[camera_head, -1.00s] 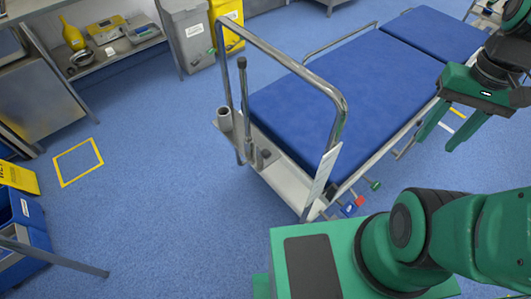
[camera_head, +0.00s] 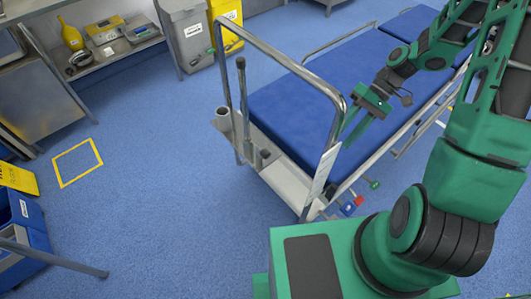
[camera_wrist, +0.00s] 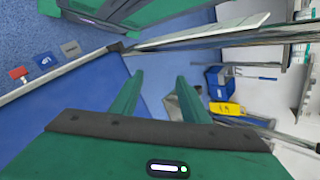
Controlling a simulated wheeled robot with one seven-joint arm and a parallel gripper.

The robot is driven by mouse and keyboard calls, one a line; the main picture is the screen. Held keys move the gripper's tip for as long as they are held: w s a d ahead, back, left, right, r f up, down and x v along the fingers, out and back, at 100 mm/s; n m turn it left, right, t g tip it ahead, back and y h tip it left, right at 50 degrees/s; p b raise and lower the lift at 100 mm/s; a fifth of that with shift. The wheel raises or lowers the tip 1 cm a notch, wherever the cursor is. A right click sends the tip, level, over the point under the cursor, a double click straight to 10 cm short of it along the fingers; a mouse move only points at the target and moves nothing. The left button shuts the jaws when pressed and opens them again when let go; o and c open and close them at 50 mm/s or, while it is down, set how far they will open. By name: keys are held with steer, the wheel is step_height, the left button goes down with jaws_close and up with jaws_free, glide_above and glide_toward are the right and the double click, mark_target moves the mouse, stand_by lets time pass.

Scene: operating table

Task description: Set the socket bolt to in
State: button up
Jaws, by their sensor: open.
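The operating table has a blue mattress (camera_head: 285,105) and a pale end deck (camera_head: 285,185). Coloured knobs sit low at its near right corner: a red knob (camera_head: 359,200), a blue knob (camera_head: 348,209) and a green knob (camera_head: 374,184). In the wrist view the red knob (camera_wrist: 18,73), the blue knob (camera_wrist: 43,62) and a grey knob (camera_wrist: 70,48) show at the left. A grey cup-like socket (camera_head: 224,118) stands at the deck's left end. I cannot tell which part is the socket bolt. My gripper (camera_head: 347,137) is open and empty above the mattress, near the end rail; its fingers also show in the wrist view (camera_wrist: 160,76).
A bent metal rail (camera_head: 282,58) rises over the table's end, with a white placard (camera_head: 325,170) on its right leg. An upright grey lever (camera_head: 243,100) stands beside the left leg. Blue floor (camera_head: 160,220) is clear to the left.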

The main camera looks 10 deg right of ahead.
steer(key=w+a+f+n+y, duration=0.1)
steer(key=w+a+f+y, duration=0.1)
steer(key=a+f+y, duration=0.3)
steer(key=t+y, duration=0.1)
steer(key=y, duration=0.4)
glide_toward(270, 153)
steer(key=a+f, duration=0.1)
steer(key=f, duration=0.1)
steer(key=a, duration=0.3)
steer(key=s+a, duration=0.1)
steer(key=a, duration=0.6)
steer(key=shift+s+r, duration=0.2)
steer(key=shift+c, duration=0.7)
